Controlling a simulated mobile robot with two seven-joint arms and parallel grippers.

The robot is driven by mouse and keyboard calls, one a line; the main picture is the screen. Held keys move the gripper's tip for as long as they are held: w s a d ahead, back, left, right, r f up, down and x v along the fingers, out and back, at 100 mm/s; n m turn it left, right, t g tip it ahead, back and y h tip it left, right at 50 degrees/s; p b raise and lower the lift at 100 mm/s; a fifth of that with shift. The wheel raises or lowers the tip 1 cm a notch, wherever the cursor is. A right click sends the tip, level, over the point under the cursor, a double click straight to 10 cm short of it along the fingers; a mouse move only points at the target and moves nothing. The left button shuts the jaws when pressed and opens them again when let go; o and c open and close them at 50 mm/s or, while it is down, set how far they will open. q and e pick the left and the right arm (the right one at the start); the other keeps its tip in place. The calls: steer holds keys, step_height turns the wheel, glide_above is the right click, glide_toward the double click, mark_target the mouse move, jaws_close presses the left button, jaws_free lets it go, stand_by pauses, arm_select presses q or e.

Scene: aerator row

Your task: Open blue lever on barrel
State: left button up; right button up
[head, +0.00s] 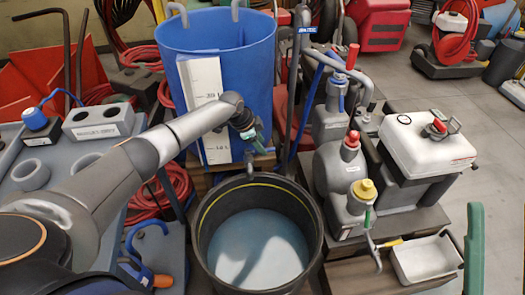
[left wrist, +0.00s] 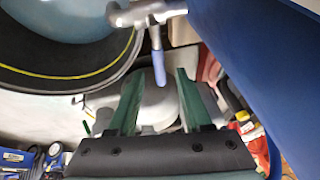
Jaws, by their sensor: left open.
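The blue barrel (head: 255,60) stands at the back centre in the head view, with a white level scale on its front. Its wall also fills the right of the left wrist view (left wrist: 275,80). There, a metal tap (left wrist: 145,14) with a blue lever (left wrist: 157,50) shows at the top; the lever points down the picture. My left gripper (left wrist: 160,76) has its two green fingers apart, and the lever's end appears between their tips; I cannot tell the depth. In the head view my left gripper (head: 255,135) is at the barrel's lower front, largely hiding the tap.
A black tub (head: 310,215) with pale blue liquid stands below the tap. Grey jugs (head: 340,170) and a white canister (head: 428,142) stand at right. A blue-grey cart (head: 75,155) is at left. A dark upright pipe (head: 296,80) stands right of the barrel.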

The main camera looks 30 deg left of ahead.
arm_select(q)
steer(key=shift+b+x, duration=0.75)
steer(key=shift+x, duration=0.2)
arm_select(e)
steer(key=shift+w+a+f+m, duration=0.1)
steer(key=shift+f+m, duration=0.2)
steer(key=shift+f, duration=1)
arm_select(q)
steer(key=shift+c, duration=0.4)
jaws_close()
